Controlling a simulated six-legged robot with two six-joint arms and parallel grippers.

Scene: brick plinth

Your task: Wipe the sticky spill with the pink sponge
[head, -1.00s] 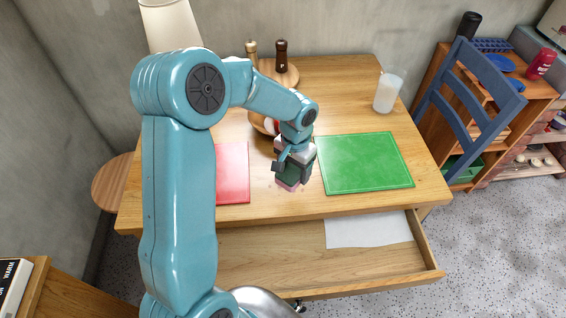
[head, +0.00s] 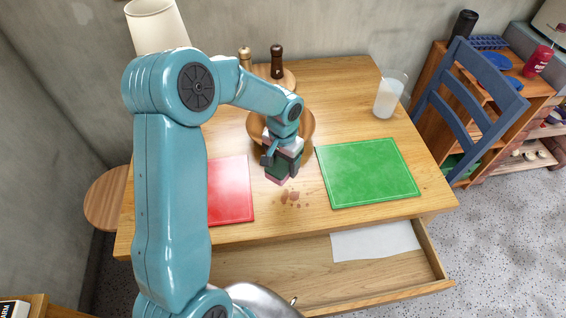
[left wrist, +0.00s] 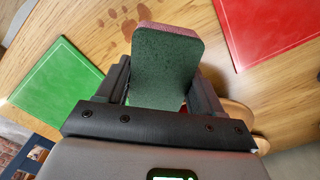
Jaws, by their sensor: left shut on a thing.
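The pink sponge (head: 276,180) shows as a small pink edge under my left gripper (head: 282,168) in the head view. In the left wrist view the sponge has a dark green face (left wrist: 163,70) and a pink rim, and the left gripper (left wrist: 163,88) is shut on it. The sticky spill (head: 293,197) is a group of reddish-brown blotches on the wooden table, between the two boards and just in front of the sponge. The spill also shows in the left wrist view (left wrist: 118,20), beyond the sponge. Whether the sponge touches the table is unclear.
A red board (head: 231,190) lies left of the spill and a green board (head: 368,173) lies right. A milky glass (head: 389,97) stands at the back right. The open drawer (head: 300,264) juts out in front.

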